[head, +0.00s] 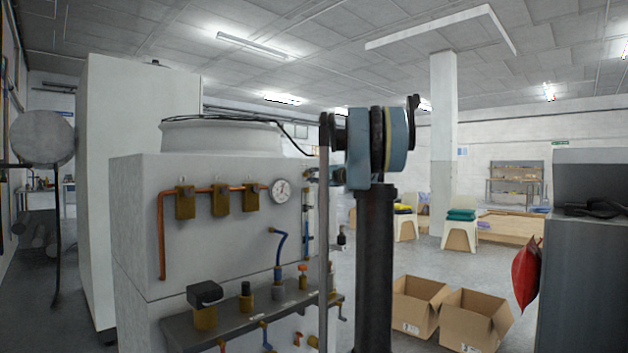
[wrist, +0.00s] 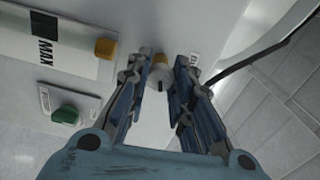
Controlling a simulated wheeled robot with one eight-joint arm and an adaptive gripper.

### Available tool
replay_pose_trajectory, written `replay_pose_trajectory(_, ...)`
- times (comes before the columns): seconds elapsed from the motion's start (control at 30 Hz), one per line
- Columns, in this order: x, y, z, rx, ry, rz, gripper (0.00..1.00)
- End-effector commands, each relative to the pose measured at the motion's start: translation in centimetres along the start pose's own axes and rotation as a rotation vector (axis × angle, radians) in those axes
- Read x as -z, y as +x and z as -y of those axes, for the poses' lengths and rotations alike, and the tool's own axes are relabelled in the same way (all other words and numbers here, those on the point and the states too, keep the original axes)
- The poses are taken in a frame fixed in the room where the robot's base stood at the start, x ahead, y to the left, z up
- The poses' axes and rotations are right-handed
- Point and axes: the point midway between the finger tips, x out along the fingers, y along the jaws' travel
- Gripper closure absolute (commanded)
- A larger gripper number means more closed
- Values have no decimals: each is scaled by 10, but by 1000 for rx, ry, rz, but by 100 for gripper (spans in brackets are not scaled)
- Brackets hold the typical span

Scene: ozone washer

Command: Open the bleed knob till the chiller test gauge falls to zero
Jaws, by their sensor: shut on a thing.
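In the wrist view, my gripper (wrist: 162,60) reaches to a small round pale knob (wrist: 157,76) with a brass-coloured part and a dark mark. Its two fingers stand on either side of the knob and are shut on it. A label (wrist: 195,60) beside the knob is partly hidden by the right finger. In the head view, a round white gauge (head: 283,190) sits on the upper right of the machine's front panel; its needle is too small to read. My arm stands to the right of the panel, and the grip on the knob cannot be made out there.
The wrist view shows a green knob (wrist: 65,114) and a plate marked MAX (wrist: 70,43) with an orange knob (wrist: 105,48). A valve shelf (head: 262,312) juts from the machine's front. Open cardboard boxes (head: 475,318) lie on the floor at right, near a grey cabinet (head: 585,260).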

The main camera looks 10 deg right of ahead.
Motion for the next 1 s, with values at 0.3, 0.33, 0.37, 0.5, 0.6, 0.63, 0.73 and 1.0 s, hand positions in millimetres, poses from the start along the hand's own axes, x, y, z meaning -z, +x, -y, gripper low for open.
replay_pose_trajectory(0.3, 6, -1, -1, 0, 298, -12, 100)
replay_pose_trajectory(0.33, 6, -1, -1, 0, 325, -12, 100)
replay_pose_trajectory(0.37, 6, -1, -1, 0, 353, -12, 100)
replay_pose_trajectory(0.5, 6, -1, -2, 1, 470, -13, 100)
replay_pose_trajectory(0.6, 5, -1, -2, 1, 542, -13, 100)
replay_pose_trajectory(0.63, 5, -1, -2, 1, 562, -13, 100)
replay_pose_trajectory(0.73, 5, -2, -2, 1, 619, -13, 100)
replay_pose_trajectory(1.0, 5, -2, -3, 1, 715, -13, 100)
